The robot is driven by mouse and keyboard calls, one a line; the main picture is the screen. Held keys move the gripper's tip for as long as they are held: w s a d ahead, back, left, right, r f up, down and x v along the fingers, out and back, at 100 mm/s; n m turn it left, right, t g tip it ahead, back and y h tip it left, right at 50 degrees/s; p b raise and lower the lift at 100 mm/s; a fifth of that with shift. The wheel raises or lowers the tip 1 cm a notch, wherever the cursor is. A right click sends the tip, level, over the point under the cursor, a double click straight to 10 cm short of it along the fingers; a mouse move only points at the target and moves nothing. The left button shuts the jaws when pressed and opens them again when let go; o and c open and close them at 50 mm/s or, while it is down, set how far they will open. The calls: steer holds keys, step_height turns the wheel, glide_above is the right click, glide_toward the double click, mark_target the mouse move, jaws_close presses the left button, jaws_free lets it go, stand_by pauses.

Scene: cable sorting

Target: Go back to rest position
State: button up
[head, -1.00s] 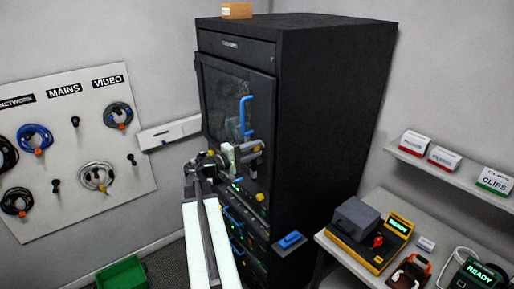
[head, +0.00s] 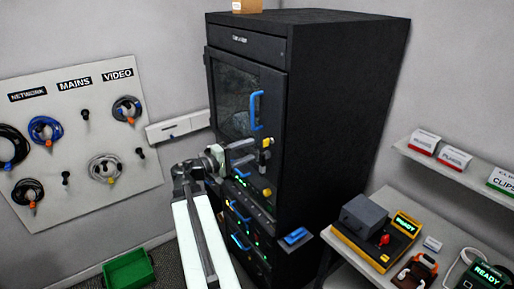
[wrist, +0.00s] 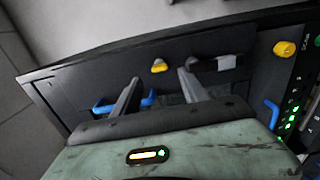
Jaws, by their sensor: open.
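My gripper (head: 246,152) is at the front of the tall black cabinet (head: 335,120), below and left of the door's blue handle (head: 256,110). In the wrist view the two dark fingers of my gripper (wrist: 160,84) stand apart with nothing between them. Past them are a yellow knob (wrist: 159,66) and the cabinet's dark front. My arm reaches up from the bottom of the head view. Whether the fingers touch the cabinet front cannot be told.
A board with hung cables (head: 75,160) is on the left wall. A green bin (head: 128,270) stands on the floor. A bench at right carries a yellow tester (head: 378,245) and other devices. A shelf (head: 450,170) holds white boxes.

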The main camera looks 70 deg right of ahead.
steer(key=shift+w+a, duration=0.2)
steer(key=shift+a, duration=0.15)
